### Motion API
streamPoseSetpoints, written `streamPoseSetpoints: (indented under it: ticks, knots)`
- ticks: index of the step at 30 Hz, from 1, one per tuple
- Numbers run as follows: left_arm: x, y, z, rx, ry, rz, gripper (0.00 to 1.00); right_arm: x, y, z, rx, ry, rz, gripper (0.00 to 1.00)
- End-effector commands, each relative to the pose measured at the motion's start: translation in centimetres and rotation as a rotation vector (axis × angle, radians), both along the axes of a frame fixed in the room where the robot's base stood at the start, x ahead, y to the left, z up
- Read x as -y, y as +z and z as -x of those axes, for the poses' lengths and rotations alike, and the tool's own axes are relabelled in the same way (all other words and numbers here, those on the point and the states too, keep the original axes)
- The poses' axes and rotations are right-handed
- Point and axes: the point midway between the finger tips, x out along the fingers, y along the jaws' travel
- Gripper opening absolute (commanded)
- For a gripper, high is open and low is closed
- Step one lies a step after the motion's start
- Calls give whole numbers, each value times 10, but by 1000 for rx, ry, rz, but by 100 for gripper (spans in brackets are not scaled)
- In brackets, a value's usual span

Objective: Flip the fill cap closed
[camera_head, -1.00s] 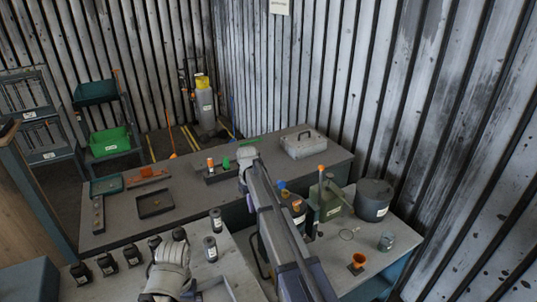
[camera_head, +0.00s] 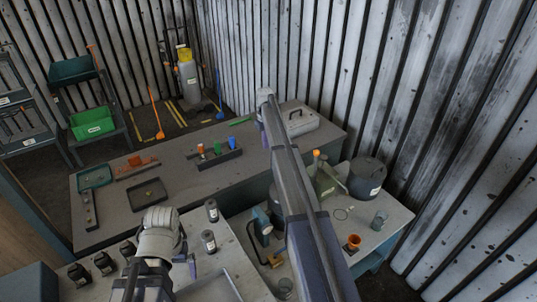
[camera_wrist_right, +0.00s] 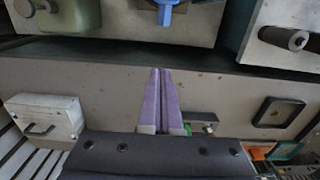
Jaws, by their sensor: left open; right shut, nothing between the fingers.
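A green can (camera_head: 326,184) stands on the right table, partly hidden by my right arm. It also shows at the top left of the right wrist view (camera_wrist_right: 80,18), with a dark round knob (camera_wrist_right: 25,8) beside it. I cannot tell for sure which part is the fill cap or how it is tilted. My right gripper (camera_wrist_right: 161,72) is shut and empty, apart from the can, above the back bench. My left gripper (camera_head: 190,264) is open over the front left table, near two small dark canisters (camera_head: 210,226), away from the can.
A dark drum (camera_head: 366,176), a grey cup (camera_head: 379,219) and an orange funnel (camera_head: 352,242) stand near the can. A grey case (camera_head: 298,119) and trays (camera_head: 149,194) lie on the back bench. A blue part (camera_wrist_right: 167,14) shows in the wrist view.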

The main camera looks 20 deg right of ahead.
Motion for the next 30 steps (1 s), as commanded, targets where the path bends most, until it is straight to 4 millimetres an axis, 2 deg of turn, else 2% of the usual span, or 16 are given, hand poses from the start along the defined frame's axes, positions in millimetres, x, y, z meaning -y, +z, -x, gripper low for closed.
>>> streamPoseSetpoints:
  ticks: [8, 27, 28, 30]
  knots:
    - [0, -25, 0, 1, 2, 0, 100, 0, -25, 0, 0, 0, 0, 0]
    - [0, -107, 0, 0, -14, -2, 100, 0, -107, 1, 0, 0, 0, 0]
    - [0, -94, 0, 0, -14, -2, 100, 1, -94, 12, 0, -1, 0, 0]
    - [0, -88, 0, 1, -12, -2, 100, 2, -88, 23, 0, -1, 0, 0]
